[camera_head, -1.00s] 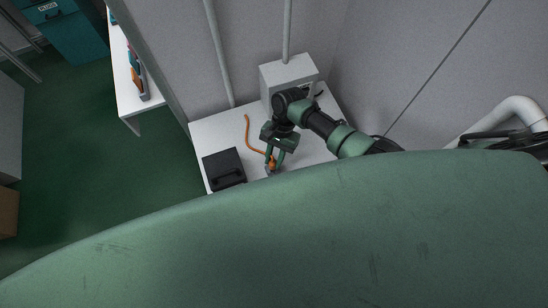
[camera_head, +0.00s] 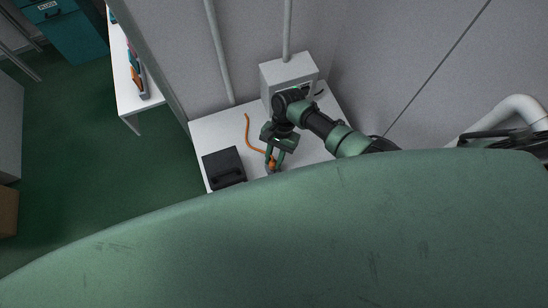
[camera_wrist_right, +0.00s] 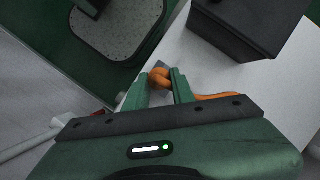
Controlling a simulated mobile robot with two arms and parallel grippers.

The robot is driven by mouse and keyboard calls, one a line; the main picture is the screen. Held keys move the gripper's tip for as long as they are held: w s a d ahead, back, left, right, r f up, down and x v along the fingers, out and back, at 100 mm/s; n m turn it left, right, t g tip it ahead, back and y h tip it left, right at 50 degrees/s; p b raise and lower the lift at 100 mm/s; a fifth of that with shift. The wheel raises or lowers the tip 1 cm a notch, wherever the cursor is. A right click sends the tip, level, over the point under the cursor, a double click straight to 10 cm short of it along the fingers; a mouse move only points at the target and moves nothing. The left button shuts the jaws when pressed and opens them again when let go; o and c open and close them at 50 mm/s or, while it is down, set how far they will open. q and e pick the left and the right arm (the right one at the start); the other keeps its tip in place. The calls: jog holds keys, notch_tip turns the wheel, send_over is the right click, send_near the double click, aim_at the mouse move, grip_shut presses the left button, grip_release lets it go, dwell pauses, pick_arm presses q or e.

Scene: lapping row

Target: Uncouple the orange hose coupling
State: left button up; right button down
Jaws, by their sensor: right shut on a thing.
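The orange hose coupling (camera_head: 271,164) is at the near edge of the white table, at the end of an orange hose (camera_head: 248,133). My right gripper (camera_head: 273,158) reaches down over it and is shut on it. In the right wrist view the orange coupling (camera_wrist_right: 159,77) shows between the fingertips of my right gripper (camera_wrist_right: 160,84). A small grey-blue part (camera_wrist_right: 158,66) shows just beyond the coupling; whether the two are joined I cannot tell. My left gripper is in neither view.
A black box (camera_head: 223,168) stands on the white table (camera_head: 212,125) left of the coupling. A grey box (camera_head: 287,77) with a pipe above stands at the back by the wall. Another white table (camera_head: 122,85) with small coloured things is at the left.

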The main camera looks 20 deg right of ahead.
jog(key=shift+f+b, duration=0.65)
jog(key=shift+f, duration=0.25)
jog(key=c, duration=1.1)
grip_release()
jog(key=v, duration=0.8)
